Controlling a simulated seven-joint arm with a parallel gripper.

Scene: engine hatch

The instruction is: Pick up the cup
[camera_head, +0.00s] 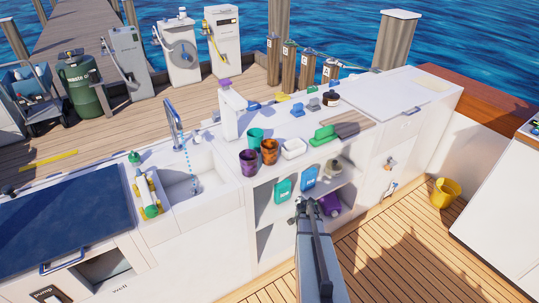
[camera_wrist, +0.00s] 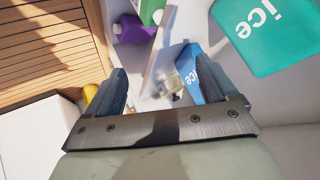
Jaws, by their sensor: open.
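Three cups stand on the white counter: a teal cup (camera_head: 255,136), a purple cup (camera_head: 249,162) and an orange-brown cup (camera_head: 269,151). The frames do not show which one is meant. My gripper (camera_head: 308,208) is in front of the open shelves, below and to the right of the cups. In the wrist view, its fingers (camera_wrist: 155,62) are spread apart with nothing held between them. None of the three cups can be made out in the wrist view.
A teal "ice" pack (camera_head: 283,191), a blue pack (camera_head: 309,178) and a purple jug (camera_head: 330,205) are on the shelves near my gripper. A white dish (camera_head: 293,148) and a green item (camera_head: 322,135) lie right of the cups. A sink (camera_head: 190,185) is left.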

